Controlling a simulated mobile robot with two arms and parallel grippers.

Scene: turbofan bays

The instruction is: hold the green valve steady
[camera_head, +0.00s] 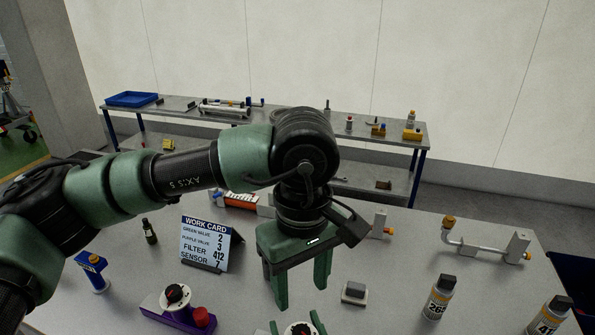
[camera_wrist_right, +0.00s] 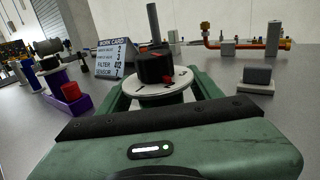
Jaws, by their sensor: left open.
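The green valve (camera_head: 299,330) shows at the bottom edge of the head view as a pale dial with a black and red knob. In the right wrist view its dial (camera_wrist_right: 160,86) stands upright between the fingers of my right gripper (camera_wrist_right: 163,92). My right gripper's fingertips also show in the head view (camera_head: 297,324). My left gripper (camera_head: 301,296) is open and empty, pointing down above the table, just behind the green valve in the head view.
A purple valve (camera_head: 165,314) with a red knob stands at left. Behind it are a work card (camera_head: 205,246) and a blue-topped part (camera_head: 93,272). A small grey block (camera_head: 354,292) lies right of the left gripper. Bottles (camera_head: 438,298) and a pipe piece (camera_head: 485,246) stand further right.

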